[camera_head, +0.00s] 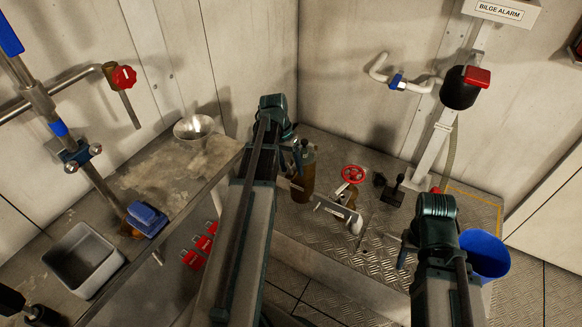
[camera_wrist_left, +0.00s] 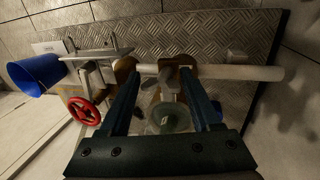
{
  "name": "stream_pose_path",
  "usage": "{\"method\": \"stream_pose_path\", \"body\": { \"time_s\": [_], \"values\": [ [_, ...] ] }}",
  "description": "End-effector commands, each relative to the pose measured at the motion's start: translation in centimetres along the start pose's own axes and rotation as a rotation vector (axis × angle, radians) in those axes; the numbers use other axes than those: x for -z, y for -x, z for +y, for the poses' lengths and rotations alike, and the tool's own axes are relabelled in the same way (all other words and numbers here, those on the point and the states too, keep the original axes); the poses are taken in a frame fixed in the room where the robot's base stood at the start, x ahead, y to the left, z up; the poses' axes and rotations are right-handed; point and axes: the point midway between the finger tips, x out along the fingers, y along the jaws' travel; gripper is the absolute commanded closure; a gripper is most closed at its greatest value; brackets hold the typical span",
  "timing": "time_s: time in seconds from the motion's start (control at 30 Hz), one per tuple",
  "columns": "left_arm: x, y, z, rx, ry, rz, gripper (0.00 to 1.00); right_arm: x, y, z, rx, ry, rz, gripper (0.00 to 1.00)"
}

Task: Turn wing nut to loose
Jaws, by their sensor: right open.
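My left gripper (camera_wrist_left: 160,78) is open in the left wrist view, with its two fingers apart. A grey metal piece (camera_wrist_left: 168,92) shows between the fingers, above a round grey-green surface (camera_wrist_left: 170,119); it may be the wing nut, but its shape is too dark to be sure. In the head view, my left gripper (camera_head: 298,152) is at the top of a brown bottle-shaped housing (camera_head: 302,183) and partly hides it. I cannot tell whether the fingers touch anything. My right gripper (camera_head: 405,247) is open and empty, left of the blue bucket.
A black lever (camera_head: 394,191) and the blue bucket (camera_head: 485,255) are further right. A bench (camera_head: 168,207) with a grey bin (camera_head: 83,261) is at left.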

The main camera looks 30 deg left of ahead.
Motion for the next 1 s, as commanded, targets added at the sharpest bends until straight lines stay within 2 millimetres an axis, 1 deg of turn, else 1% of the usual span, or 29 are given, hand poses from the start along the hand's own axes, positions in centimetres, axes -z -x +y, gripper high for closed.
{"method": "stream_pose_path", "body": {
  "time_s": [0.03,0.17,0.2,0.27,0.3,0.33,0.5,0.67,0.87,1.0],
  "values": [
    [0.00,0.00,-0.01,0.000,0.000,0.000,0.47,0.00,0.00,0.00,0.000,0.000,0.000,0.50],
    [0.00,0.00,-0.01,0.000,0.000,0.000,0.70,0.00,0.00,0.00,0.000,0.000,0.000,0.50],
    [0.00,0.00,-0.01,0.000,0.000,0.000,0.78,0.00,0.00,0.00,0.000,0.000,0.000,0.50],
    [0.00,0.00,-0.01,0.000,0.000,0.000,0.88,0.00,0.00,0.00,0.000,0.000,0.000,0.50],
    [0.00,0.00,-0.02,0.000,0.000,0.000,0.96,0.00,0.00,0.00,0.000,0.000,0.000,0.50],
    [-0.01,0.00,-0.01,0.000,0.000,0.000,1.00,0.00,0.00,0.00,0.000,0.000,0.000,0.50],
    [-0.02,0.00,-0.01,0.000,0.009,0.002,1.00,0.00,-0.01,0.00,0.000,0.000,0.000,0.50],
    [-0.06,-0.01,0.01,0.000,0.057,0.014,1.00,0.00,-0.01,0.00,0.000,0.000,0.000,0.50],
    [-0.11,-0.02,0.04,0.000,0.189,0.048,1.00,0.00,-0.01,0.00,0.000,0.000,0.000,0.50],
    [-0.12,-0.02,0.06,0.000,0.315,0.079,1.00,0.00,-0.01,0.00,0.000,0.000,0.000,0.50]
  ]
}}
